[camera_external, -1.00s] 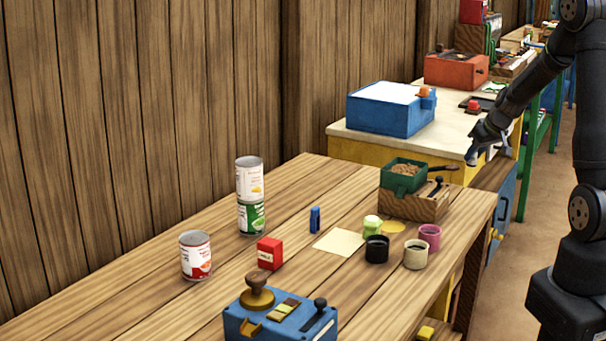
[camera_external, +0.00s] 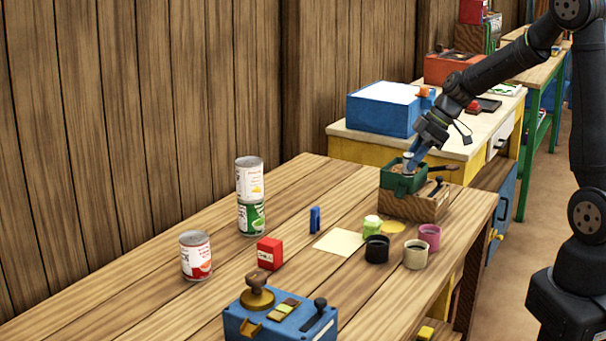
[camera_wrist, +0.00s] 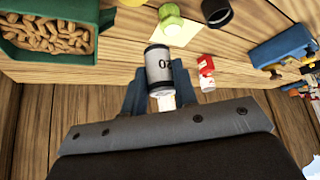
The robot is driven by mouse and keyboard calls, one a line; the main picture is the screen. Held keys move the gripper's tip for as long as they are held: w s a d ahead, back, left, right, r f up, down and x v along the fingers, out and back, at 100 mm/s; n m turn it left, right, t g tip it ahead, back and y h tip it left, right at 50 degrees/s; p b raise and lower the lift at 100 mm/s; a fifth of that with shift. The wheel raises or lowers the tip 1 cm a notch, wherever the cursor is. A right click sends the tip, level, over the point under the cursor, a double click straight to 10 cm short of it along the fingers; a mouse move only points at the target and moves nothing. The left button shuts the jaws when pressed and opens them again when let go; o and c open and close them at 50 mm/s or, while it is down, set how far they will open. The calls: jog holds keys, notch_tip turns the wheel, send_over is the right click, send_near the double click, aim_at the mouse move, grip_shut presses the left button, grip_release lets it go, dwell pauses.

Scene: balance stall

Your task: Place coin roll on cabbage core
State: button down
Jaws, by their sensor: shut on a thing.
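My gripper (camera_external: 409,162) is over the green tray in the external view. In the wrist view its fingers (camera_wrist: 158,78) are shut on the coin roll (camera_wrist: 158,62), a grey cylinder with dark ends and printed markings. In the external view the roll is small and hard to make out. The cabbage core (camera_external: 372,225), a pale green lump, stands on the wooden table, to the left of and nearer the camera than my gripper. It also shows in the wrist view (camera_wrist: 171,21), beyond the roll and apart from it. Nothing visible lies on it.
The green tray (camera_external: 391,181) of nuts rests on a wooden box (camera_external: 425,207). Black (camera_external: 377,249), cream (camera_external: 416,256) and pink (camera_external: 430,235) cups stand close to the cabbage core. A yellow sheet (camera_external: 338,242) lies left of it. A red box (camera_external: 270,254) and cans are farther left.

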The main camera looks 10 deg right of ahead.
jog(key=a+f, duration=0.2)
jog(key=a, duration=0.1)
jog(key=s+a+f, duration=0.1)
jog(key=a, duration=0.2)
jog(key=a+f, duration=0.2)
jog(key=a, duration=0.1)
jog(key=shift+s+a+f, duration=0.2)
jog(key=shift+f, duration=0.15)
jog(key=shift+a+f, duration=0.1)
jog(key=shift+f, duration=2)
jog(key=shift+f, duration=0.15)
jog(key=c, duration=1.1)
grip_release()
jog(key=shift+c, duration=0.2)
